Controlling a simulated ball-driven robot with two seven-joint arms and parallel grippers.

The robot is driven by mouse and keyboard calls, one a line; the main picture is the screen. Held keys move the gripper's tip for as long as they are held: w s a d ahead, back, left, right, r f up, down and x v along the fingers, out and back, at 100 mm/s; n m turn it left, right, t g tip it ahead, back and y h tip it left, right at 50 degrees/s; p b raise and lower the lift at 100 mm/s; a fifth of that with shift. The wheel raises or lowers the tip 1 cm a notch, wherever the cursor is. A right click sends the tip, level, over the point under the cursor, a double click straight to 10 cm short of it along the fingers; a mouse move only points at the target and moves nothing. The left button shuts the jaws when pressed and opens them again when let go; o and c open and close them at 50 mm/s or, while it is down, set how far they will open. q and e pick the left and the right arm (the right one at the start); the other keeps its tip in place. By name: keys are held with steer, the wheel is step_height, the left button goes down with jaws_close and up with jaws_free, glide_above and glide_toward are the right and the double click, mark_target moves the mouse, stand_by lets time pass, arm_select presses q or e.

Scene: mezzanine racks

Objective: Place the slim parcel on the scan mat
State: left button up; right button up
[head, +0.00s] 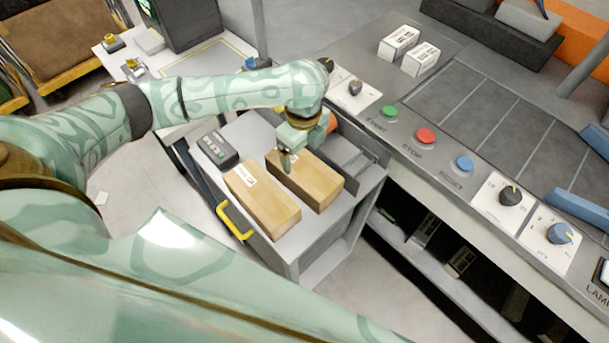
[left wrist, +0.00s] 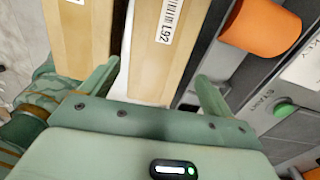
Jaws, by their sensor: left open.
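Two long brown parcels lie side by side on the grey cart top, a left one (head: 262,203) and a right one (head: 312,184); I cannot tell surely which is the slim one. My left gripper (head: 297,153) is open over the far end of the right parcel. In the left wrist view, the right parcel (left wrist: 155,65), labelled "L92", shows between the spread fingers (left wrist: 158,72), and the left parcel (left wrist: 78,40) is outside them. Contact cannot be told. A yellow-outlined rectangle (head: 207,63) on the back-left table may be the scan mat. My right gripper is out of view.
The cart (head: 290,252) has a yellow handle (head: 234,222) and a dark keypad device (head: 217,149). A console with green (head: 390,111), red (head: 425,135) and blue (head: 463,163) buttons runs along its right. Two white boxes (head: 398,42) stand behind. An orange cylinder (left wrist: 262,24) is close by the gripper.

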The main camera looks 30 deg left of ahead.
mark_target(303, 166)
arm_select(q)
step_height(303, 166, down, 6)
steer(key=b, duration=0.3)
steer(key=shift+r, duration=0.15)
steer(key=shift+s+r, duration=0.1)
steer(key=shift+r, duration=0.05)
